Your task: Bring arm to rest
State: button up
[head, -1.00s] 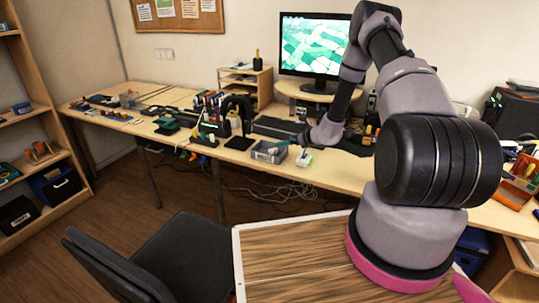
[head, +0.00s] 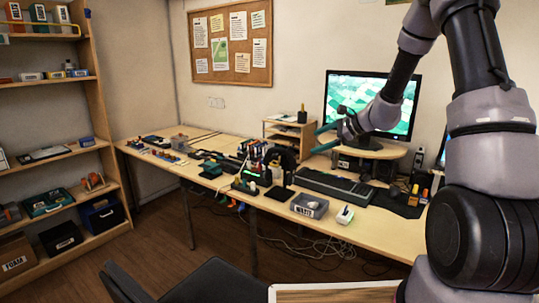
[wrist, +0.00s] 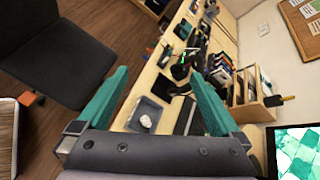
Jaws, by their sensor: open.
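My gripper (head: 329,138) is raised in front of the monitor, above the long workbench (head: 270,205). In the wrist view its two teal fingers (wrist: 155,100) stand wide apart with nothing between them touching. The fingers point along the bench, toward the left in the head view. My arm comes down from the upper right of the head view and covers the bench's right end. A grey bin labelled WASTE (head: 309,206) sits on the bench below the gripper; it also shows between the fingers in the wrist view (wrist: 133,124), holding a pale lump.
The monitor (head: 342,92) stands close behind the gripper on a wooden riser. A keyboard (head: 335,188), small shelf (head: 290,135) and tool holders crowd the bench. A white-and-green item (head: 345,215) lies near the front edge. A dark chair (head: 210,282) stands in front; shelving (head: 103,120) is at left.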

jog(key=s+a+r+n+g+h, duration=0.1)
jog(key=s+r+n+g+h, duration=0.1)
jog(key=s+r+n, duration=0.95)
jog(key=s+d+r+n+t+h, duration=0.1)
jog(key=s+d+r+h, duration=0.2)
jog(key=s, duration=0.8)
jog(key=s+d+r+n+t+h, duration=0.1)
jog(key=s+d+r, duration=0.3)
jog(key=s, duration=0.7)
jog(key=shift+s+d+r+t+h, duration=0.4)
jog(key=shift+r+h, duration=0.15)
jog(key=shift+h, duration=0.35)
jog(key=shift+n, duration=0.25)
